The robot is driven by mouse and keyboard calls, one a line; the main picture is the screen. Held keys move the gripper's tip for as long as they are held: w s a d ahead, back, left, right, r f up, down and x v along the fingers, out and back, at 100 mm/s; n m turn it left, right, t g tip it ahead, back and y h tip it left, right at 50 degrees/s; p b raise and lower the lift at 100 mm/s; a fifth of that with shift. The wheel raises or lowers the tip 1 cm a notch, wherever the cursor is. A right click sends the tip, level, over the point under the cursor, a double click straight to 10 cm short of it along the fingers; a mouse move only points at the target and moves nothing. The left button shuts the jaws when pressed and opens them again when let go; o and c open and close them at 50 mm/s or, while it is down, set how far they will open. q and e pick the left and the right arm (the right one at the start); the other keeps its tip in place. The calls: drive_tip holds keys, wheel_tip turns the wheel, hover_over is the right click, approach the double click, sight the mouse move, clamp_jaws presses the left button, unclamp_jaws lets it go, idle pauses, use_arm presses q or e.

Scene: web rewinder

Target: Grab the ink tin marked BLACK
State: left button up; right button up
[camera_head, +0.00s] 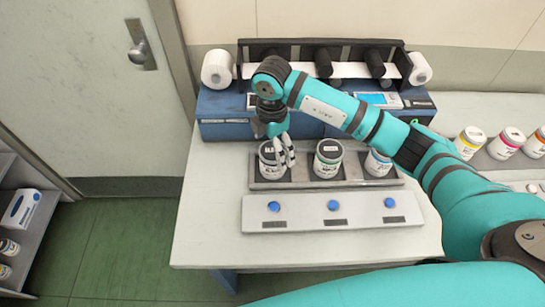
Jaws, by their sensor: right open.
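Three white ink tins stand in a grey tray (298,184) on the table. The left tin (267,171) has dark markings, the middle tin (327,164) a dark top label and greenish band, and the right tin (374,167) a blue band. The lettering is too small to read, so I cannot tell for sure which is marked BLACK. My right gripper (286,156) is open, pointing down at the right side of the left tin and partly hiding it. I cannot tell whether its fingers touch the tin. My left gripper is not in view.
A blue machine (222,130) with white rolls stands behind the tray. A panel with blue buttons (295,224) lies in front. Yellow-, magenta- and orange-marked tins stand at right, including the magenta one (506,144). A shelf (35,235) is at far left.

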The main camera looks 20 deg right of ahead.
drive_tip(key=shift+f+p, duration=0.35)
drive_tip(key=shift+f, duration=0.25)
wheel_tip(320, 180, down, 4)
drive_tip(key=shift+r+p, duration=0.2)
drive_tip(key=shift+p, duration=0.25)
drive_tip(key=shift+f, duration=0.3)
drive_tip(key=c, duration=1.5)
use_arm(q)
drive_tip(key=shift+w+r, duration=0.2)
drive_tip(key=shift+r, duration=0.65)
use_arm(e)
drive_tip(key=shift+a+r, duration=0.1)
drive_tip(key=shift+c, duration=0.2)
